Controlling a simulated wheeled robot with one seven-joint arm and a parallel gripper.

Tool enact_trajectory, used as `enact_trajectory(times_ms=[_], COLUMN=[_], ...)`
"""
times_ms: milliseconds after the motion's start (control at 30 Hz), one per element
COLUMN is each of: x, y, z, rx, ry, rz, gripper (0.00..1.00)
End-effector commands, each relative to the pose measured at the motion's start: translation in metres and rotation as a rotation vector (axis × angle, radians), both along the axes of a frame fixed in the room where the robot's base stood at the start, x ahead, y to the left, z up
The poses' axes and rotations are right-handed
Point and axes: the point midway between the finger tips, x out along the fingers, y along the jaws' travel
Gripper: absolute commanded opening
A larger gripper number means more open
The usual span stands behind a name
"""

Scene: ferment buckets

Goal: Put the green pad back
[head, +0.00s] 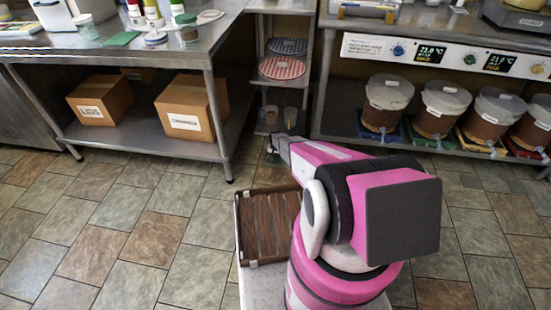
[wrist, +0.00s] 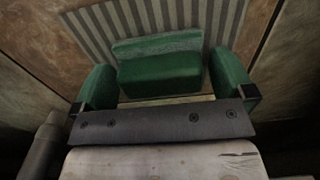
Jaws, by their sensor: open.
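A flat green pad (head: 122,38) lies on the left steel table, near its front edge. My gripper (head: 273,152) is far from it, low over the floor in front of the shelf rack. In the wrist view my gripper (wrist: 162,66) shows two green fingers set wide apart, open. A green block (wrist: 160,72) with a paler top edge shows between them; I cannot tell whether it is part of my gripper or a separate thing. A striped grey surface lies beyond it. A dark green mat (head: 422,142) seems to lie under a lidded bucket on the right lower shelf.
Several lidded brown buckets (head: 388,100) stand on coloured mats under the control panel (head: 455,55). Bottles and a white container crowd the left table (head: 190,55), with cardboard boxes (head: 190,108) below. A brown slatted tray (head: 265,225) is beside my arm. The tiled floor at left is clear.

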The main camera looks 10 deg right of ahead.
Motion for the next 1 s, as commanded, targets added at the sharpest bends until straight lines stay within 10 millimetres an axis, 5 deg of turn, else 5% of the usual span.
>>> enact_trajectory(times_ms=[367,867,1000], x=[-0.002,-0.003,-0.026], y=[0.0,0.0,0.0], z=[0.036,0.123,0.163], rx=[0.0,0.0,0.0], ry=[-0.001,-0.001,-0.001], rz=[0.0,0.001,0.02], gripper=[1.0,1.0,1.0])
